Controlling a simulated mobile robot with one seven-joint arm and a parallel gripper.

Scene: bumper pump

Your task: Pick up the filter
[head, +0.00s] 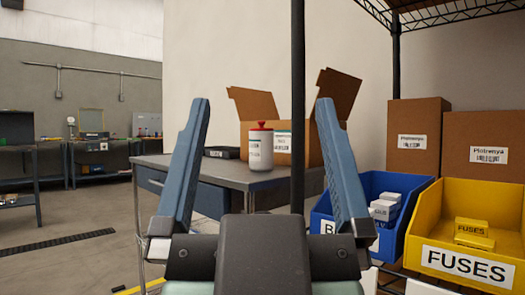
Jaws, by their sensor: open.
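The likely filter is a white cylindrical canister (260,151) with a red top and a printed label. It stands upright near the edge of a grey metal table (240,178). My gripper (261,112) is open in the foreground, with its two blue-grey fingers spread wide. The canister shows between the fingers but lies well beyond them, and nothing is held. The canister's visible side is not covered by the fingers.
An open cardboard box (284,131) stands behind the canister, and a dark flat case (222,152) lies to its left. A dark vertical post (298,80) rises just right of the canister. A blue bin (396,233) and a yellow FUSES bin (428,230) stand at right.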

